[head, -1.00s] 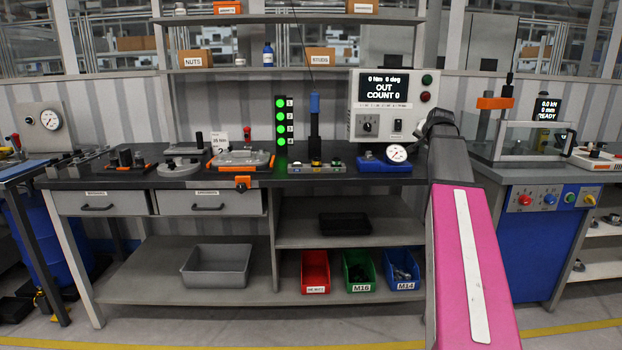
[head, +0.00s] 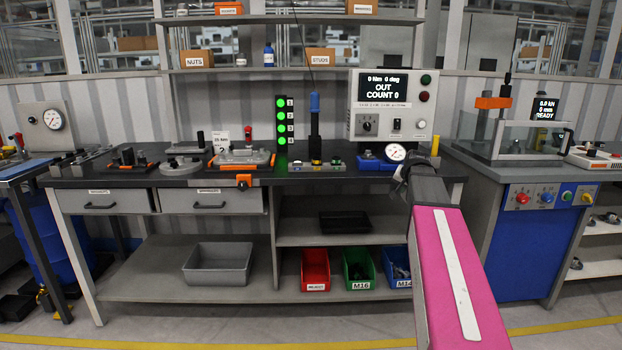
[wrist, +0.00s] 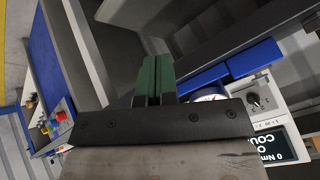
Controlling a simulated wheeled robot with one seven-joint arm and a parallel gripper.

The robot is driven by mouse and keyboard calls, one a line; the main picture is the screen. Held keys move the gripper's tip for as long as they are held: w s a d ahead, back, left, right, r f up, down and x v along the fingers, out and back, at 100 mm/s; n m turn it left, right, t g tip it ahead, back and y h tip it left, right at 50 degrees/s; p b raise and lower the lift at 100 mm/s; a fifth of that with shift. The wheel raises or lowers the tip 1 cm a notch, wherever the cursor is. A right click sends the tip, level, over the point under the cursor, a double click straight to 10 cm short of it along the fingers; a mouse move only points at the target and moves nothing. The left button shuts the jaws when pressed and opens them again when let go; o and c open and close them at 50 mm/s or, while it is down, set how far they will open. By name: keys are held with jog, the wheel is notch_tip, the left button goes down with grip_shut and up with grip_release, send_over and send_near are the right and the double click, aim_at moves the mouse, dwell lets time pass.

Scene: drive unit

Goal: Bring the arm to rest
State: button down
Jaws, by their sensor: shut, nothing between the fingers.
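My gripper (wrist: 155,80) shows in the wrist view as two green fingers pressed together, with nothing between them. In the head view my pink arm link rises from the bottom right, and its dark far end is in front of the workbench's right part. The fingers are hidden there behind my arm. The workbench (head: 130,183) has a dark top and grey drawers. The wrist view is turned on its side and shows the blue gauge base (wrist: 225,66) and the tester panel (wrist: 268,98) to the right of the fingers, apart from them.
The tester panel (head: 393,105) and dial gauge (head: 395,152) stand on the bench near my arm's end. A yellow post (head: 435,146) stands just right of them. The blue press cabinet (head: 535,245) is at right. Red (head: 315,268) and green (head: 358,268) bins sit on the lower shelf.

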jog(key=s+a+f+n+g, duration=0.2)
jog(key=s+a+f, duration=0.3)
jog(key=s+f, duration=0.4)
jog(key=s+a+f+n+g, duration=0.2)
jog(key=s+a+f, duration=0.3)
jog(key=s+f, duration=0.4)
jog(key=s+a+f+n+g, duration=0.1)
jog(key=s+a+f+g, duration=0.2)
jog(key=s+a+f, duration=0.2)
jog(key=s+f, duration=0.3)
jog(key=f, duration=0.4)
jog(key=shift+s+a+f+n+g, duration=0.15)
jog(key=shift+s+f+n+g, duration=0.15)
jog(key=shift+s+f+n, duration=0.1)
